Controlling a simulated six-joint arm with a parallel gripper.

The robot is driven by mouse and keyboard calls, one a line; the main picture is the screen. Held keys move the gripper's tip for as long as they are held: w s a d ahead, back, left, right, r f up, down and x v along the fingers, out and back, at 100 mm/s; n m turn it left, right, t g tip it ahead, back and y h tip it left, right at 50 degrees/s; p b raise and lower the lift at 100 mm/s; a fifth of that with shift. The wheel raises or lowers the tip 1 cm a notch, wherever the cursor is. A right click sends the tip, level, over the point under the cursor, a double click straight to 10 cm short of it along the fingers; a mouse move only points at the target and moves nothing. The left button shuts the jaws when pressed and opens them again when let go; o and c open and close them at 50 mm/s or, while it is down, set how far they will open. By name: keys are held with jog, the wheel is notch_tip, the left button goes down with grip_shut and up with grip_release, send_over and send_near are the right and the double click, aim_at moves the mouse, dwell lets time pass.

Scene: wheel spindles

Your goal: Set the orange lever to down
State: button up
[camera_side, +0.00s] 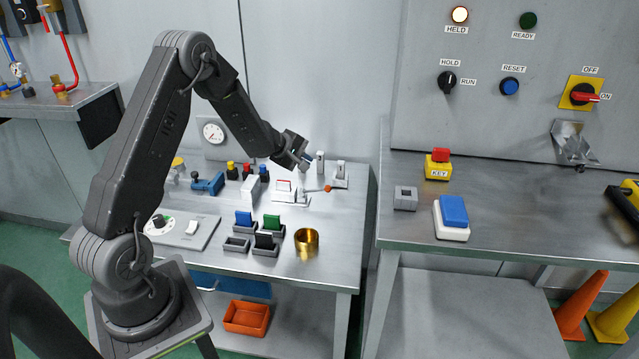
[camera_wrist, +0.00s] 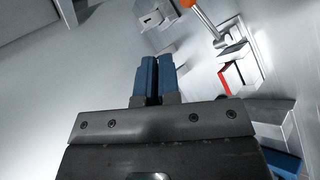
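The orange lever (camera_side: 327,189) has a round orange knob on a thin metal rod. In the side view the rod reaches to the right from its mount among the small fixtures on the left bench. In the wrist view the knob (camera_wrist: 188,3) is at the top edge, partly cut off, with its rod running down to the right. My gripper (camera_side: 313,163) is above the back of the bench, up and left of the knob in the picture. In the wrist view its blue fingers (camera_wrist: 156,75) are together with nothing between them, apart from the lever.
A brass cup (camera_side: 306,240) and several coloured blocks in holders (camera_side: 268,240) are nearer the front.

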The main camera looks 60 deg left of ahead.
jog(key=m, duration=0.2)
jog(key=s+m+h, duration=0.1)
jog(key=m, duration=0.1)
jog(key=s+a+r+m+g, duration=0.1)
jog(key=m, duration=0.1)
jog(key=shift+s+a+h, duration=0.1)
jog(key=shift+s+h, duration=0.1)
jog(key=shift+h, duration=0.1)
grip_shut()
jog(key=m, duration=0.3)
send_near(325, 189)
jog(key=shift+g+h, duration=0.3)
jog(key=shift+g, duration=0.1)
jog(key=x, duration=0.5)
jog(key=w+x, duration=0.1)
jog(key=x, duration=0.1)
jog(key=shift+w+a+r, duration=0.1)
jog(key=shift+a+r, duration=0.1)
jog(key=shift+a, duration=0.15)
jog(key=shift+w+d+f, duration=0.15)
jog(key=shift+w+f, duration=0.15)
jog(key=shift+f, duration=0.15)
jog(key=shift+w+d+f+g, duration=0.1)
jog(key=shift+d+f+g, duration=0.1)
jog(key=shift+f+g, duration=0.15)
